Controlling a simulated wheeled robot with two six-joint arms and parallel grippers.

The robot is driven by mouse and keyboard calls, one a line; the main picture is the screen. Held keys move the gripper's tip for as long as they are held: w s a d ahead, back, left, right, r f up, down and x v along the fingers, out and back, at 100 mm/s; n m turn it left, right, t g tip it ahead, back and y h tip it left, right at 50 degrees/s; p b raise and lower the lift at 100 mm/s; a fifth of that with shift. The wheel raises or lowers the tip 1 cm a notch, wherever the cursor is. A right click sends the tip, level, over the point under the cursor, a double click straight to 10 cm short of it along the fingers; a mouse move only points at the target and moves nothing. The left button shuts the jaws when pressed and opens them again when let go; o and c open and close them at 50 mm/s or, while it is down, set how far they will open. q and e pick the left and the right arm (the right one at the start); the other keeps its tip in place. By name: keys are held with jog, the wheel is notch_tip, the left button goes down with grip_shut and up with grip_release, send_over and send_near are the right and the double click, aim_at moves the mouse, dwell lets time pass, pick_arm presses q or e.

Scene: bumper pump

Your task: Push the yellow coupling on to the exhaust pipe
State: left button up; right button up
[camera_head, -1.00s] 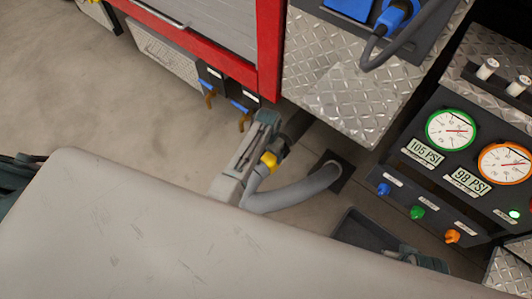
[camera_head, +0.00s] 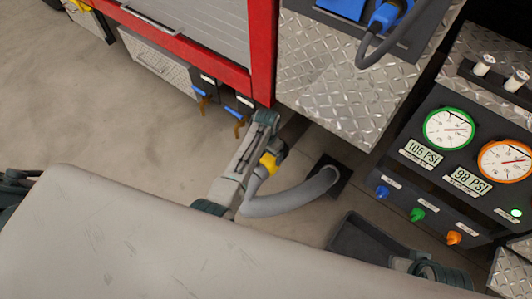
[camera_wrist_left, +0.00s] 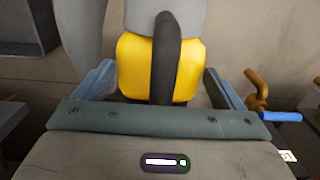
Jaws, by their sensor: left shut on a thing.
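The yellow coupling (camera_head: 268,163) is on the end of a thick grey hose (camera_head: 290,197), near the middle of the head view. It fills the centre of the left wrist view (camera_wrist_left: 130,65), with a black curved bar across its front. My left gripper (camera_wrist_left: 160,78) is shut on the coupling, its blue-grey fingers at either side. In the head view its arm comes close beside the coupling and partly hides it. The dark exhaust pipe (camera_head: 296,128) shows under the diamond-plate box, just up and right of the coupling. Whether they touch is hidden. My right gripper cannot be made out.
The diamond-plate box (camera_head: 350,100) and red-framed shutter (camera_head: 262,60) are close above. A gauge panel (camera_head: 420,175) stands at right. A dark tray (camera_head: 345,235) lies below the hose's floor opening (camera_head: 338,172). Floor at left is clear.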

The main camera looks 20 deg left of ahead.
pick_arm(q)
jog(key=shift+w+d+r, duration=0.15)
jog(key=shift+w, duration=0.25)
dwell(0.4)
jog(key=shift+p, duration=0.45)
dwell(0.4)
jog(key=shift+p, duration=0.55)
jog(key=shift+w+d, duration=0.15)
jog(key=shift+w, duration=0.25)
dwell(1.1)
jog(key=o, duration=1.8)
jog(key=shift+c, duration=0.2)
jog(key=shift+s, duration=0.1)
